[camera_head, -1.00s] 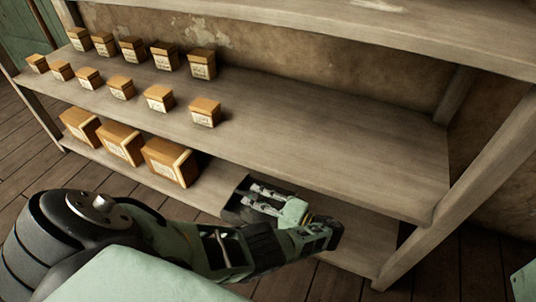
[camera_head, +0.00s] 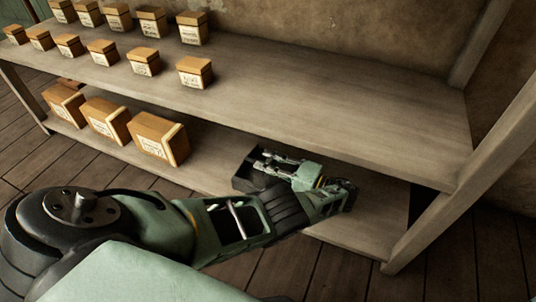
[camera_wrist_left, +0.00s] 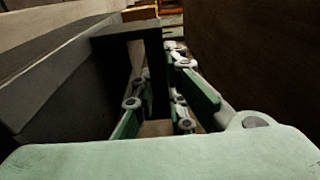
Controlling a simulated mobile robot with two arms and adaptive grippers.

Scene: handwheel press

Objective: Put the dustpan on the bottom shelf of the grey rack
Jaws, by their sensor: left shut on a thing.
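The grey rack (camera_head: 370,110) fills most of the head view. Its bottom shelf (camera_head: 365,220) has bare wood at the right. My left gripper (camera_head: 268,160) reaches in over the bottom shelf, below the upper board. It is shut on the dustpan (camera_head: 243,178), a dark, boxy thing of which only a part shows past the fingers. In the left wrist view the dustpan (camera_wrist_left: 60,85) is a large dark shape at the left, with an upright dark part between the fingers (camera_wrist_left: 160,100). I cannot tell whether its underside touches the shelf. My right gripper is out of view.
Three larger boxes (camera_head: 158,138) stand on the bottom shelf to the left of the dustpan. Several small boxes (camera_head: 194,72) stand on the upper board at the left. A rack post (camera_head: 450,195) stands to the right of my gripper.

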